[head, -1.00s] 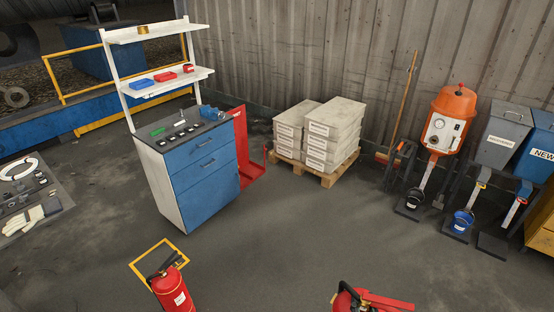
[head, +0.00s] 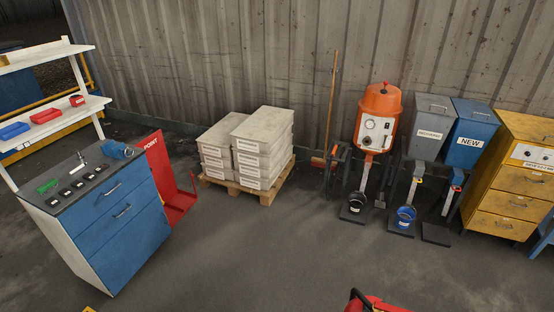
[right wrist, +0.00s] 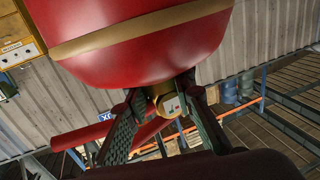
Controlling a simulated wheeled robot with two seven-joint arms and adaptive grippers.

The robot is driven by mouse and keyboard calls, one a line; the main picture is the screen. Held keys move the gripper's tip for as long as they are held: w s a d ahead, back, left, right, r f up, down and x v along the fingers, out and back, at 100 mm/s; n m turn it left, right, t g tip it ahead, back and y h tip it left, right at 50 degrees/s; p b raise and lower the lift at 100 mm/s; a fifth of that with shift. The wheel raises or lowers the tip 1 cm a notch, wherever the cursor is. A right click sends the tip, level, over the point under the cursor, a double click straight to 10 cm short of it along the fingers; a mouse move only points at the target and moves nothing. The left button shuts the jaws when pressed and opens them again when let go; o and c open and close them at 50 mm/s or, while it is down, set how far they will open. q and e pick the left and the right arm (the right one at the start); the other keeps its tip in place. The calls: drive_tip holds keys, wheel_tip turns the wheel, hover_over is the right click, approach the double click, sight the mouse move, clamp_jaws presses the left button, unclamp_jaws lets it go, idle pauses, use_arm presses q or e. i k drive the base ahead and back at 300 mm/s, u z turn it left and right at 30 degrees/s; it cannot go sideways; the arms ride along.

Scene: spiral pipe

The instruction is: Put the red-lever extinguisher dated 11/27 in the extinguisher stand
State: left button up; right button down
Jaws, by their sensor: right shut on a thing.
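A red extinguisher with a red lever (head: 375,303) shows only in part at the bottom edge of the head view. In the right wrist view its red body (right wrist: 140,50) with a tan band fills the top. My right gripper (right wrist: 163,96) is shut on its valve neck, one finger on each side. No date can be read on it. A red stand (head: 168,178) with an upright panel marked "POINT" and a low base stands right of the blue cabinet. Its base looks empty. My left gripper is not in view.
The blue cabinet (head: 122,227) with small items on top stands at left. A pallet (head: 252,190) of grey boxes is right of the stand. The orange machine (head: 379,115), bins and yellow drawers (head: 508,185) line the wall. The floor in the middle is clear.

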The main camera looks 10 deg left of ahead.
sight(170, 214)
drive_tip(key=z, duration=0.25)
drive_tip(key=i, duration=2)
drive_tip(key=u, duration=0.4)
drive_tip(key=i, duration=0.8)
drive_tip(key=u, duration=1.05)
drive_tip(key=i, duration=0.5)
drive_tip(key=u, duration=0.85)
drive_tip(key=i, duration=0.45)
drive_tip(key=u, duration=0.4)
